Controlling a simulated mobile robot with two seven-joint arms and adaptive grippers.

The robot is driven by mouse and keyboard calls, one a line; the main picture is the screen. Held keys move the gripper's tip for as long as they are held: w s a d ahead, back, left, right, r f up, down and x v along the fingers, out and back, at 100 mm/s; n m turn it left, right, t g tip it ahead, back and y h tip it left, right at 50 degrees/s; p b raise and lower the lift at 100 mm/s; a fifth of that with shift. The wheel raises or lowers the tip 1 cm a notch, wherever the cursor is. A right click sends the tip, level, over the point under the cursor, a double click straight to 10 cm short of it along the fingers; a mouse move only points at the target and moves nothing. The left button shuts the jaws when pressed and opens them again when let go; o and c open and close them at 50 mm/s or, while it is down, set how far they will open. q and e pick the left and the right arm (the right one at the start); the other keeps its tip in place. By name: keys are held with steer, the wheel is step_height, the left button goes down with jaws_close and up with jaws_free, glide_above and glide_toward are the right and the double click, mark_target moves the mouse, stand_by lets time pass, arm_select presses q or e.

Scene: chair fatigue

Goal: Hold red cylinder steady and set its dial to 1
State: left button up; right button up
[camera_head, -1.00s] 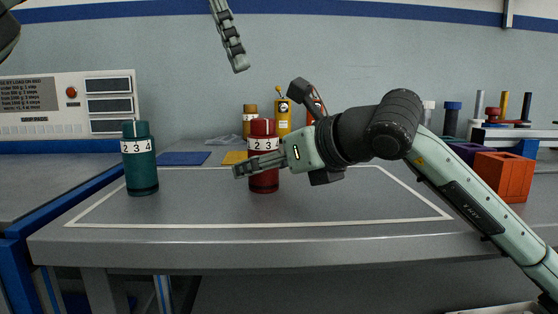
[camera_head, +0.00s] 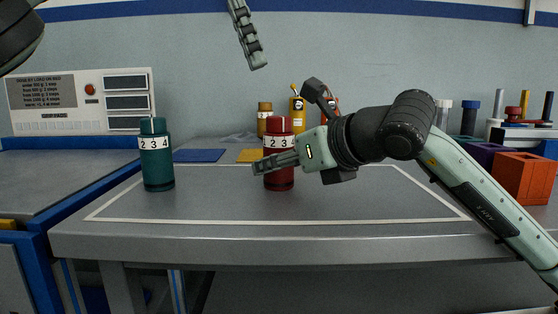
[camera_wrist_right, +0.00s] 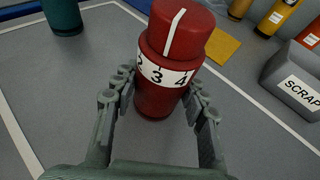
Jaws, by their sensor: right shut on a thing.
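The red cylinder (camera_head: 279,181) stands upright on the table, with a white number band and a red dial cap. In the right wrist view the cylinder (camera_wrist_right: 155,103) shows 2, 3 and 4, and the white line on its dial (camera_wrist_right: 181,33) ends near 3. My right gripper (camera_head: 258,165) is shut on the cylinder's body, with fingers on both sides below the band in the wrist view. One finger of my left gripper (camera_head: 247,35) hangs at the top of the head view, above and apart from the cylinder; its other finger is not seen.
A teal cylinder (camera_head: 156,173) with a similar band stands to the left. Blue (camera_head: 199,155) and yellow (camera_head: 250,155) mats lie behind. Bottles stand at the back. A grey SCRAP bin (camera_wrist_right: 293,82) and an orange block (camera_head: 522,178) are on the right. The front middle table is clear.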

arm_select(q)
steer(key=shift+o, duration=1.2)
steer(key=shift+w+d+f, duration=0.1)
steer(key=shift+w+d, duration=0.05)
steer(key=shift+d, duration=0.1)
steer(key=shift+o, duration=0.2)
steer(key=d+m+h, duration=0.1)
steer(key=d+h, duration=0.1)
steer(key=d+m+h, duration=0.1)
steer(key=shift+w+d+m, duration=0.3)
steer(key=shift+d, duration=0.1)
steer(key=s+d+r+m+h, duration=0.4)
steer(key=d+r+h, duration=0.25)
steer(key=h, duration=0.25)
steer(key=s+a+r+n+t+h, duration=0.3)
steer(key=a+r+t+h, duration=0.1)
steer(key=h, duration=0.2)
steer(key=n+t+y, duration=0.6)
steer(key=n+t, duration=0.4)
glide_above(271, 118)
steer(key=s+a, duration=0.3)
steer(key=s, duration=0.2)
step_height(271, 118, down, 10)
step_height(271, 118, down, 11)
steer(key=s+a+n+y, duration=0.3)
steer(key=y, duration=0.2)
steer(key=x, duration=1.2)
steer(key=shift+w, duration=0.15)
